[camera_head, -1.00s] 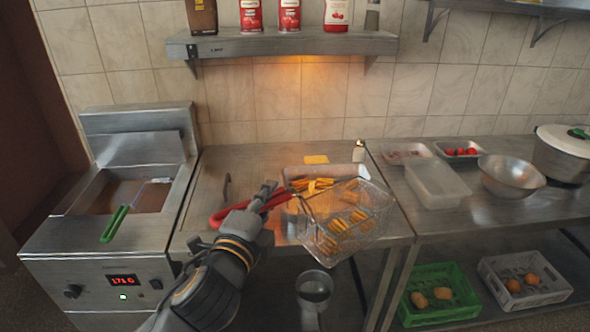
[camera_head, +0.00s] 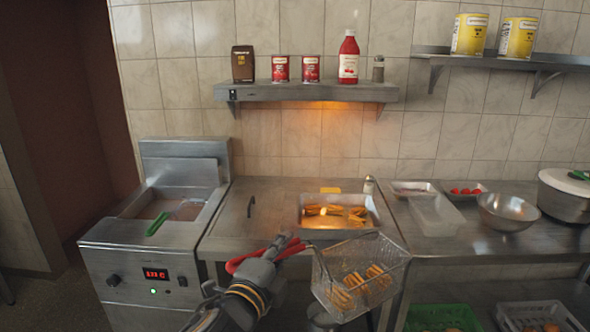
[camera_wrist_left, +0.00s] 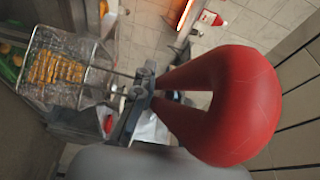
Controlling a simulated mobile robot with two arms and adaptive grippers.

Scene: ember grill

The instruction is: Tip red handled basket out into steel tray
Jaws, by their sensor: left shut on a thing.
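The red handled basket (camera_head: 362,276) is a wire basket with several golden fries in its bottom. My left gripper (camera_head: 277,252) is shut on its red handle (camera_head: 243,262). The basket hangs in front of the counter's front edge, roughly level, lower in the picture than the tray. The handle fills the middle of the left wrist view (camera_wrist_left: 235,105), with the basket and fries at the left. The steel tray (camera_head: 374,222) lies on the counter under the warm lamp, behind the basket, and holds several fries. My right gripper is not in view.
A fryer (camera_head: 150,240) with a green-handled basket stands at the left. A clear container (camera_head: 436,216), a steel bowl (camera_head: 507,211) and a pot (camera_head: 566,196) stand on the right counter. A shelf (camera_head: 305,92) with bottles and cans hangs above. A small shaker (camera_head: 368,186) stands behind the tray.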

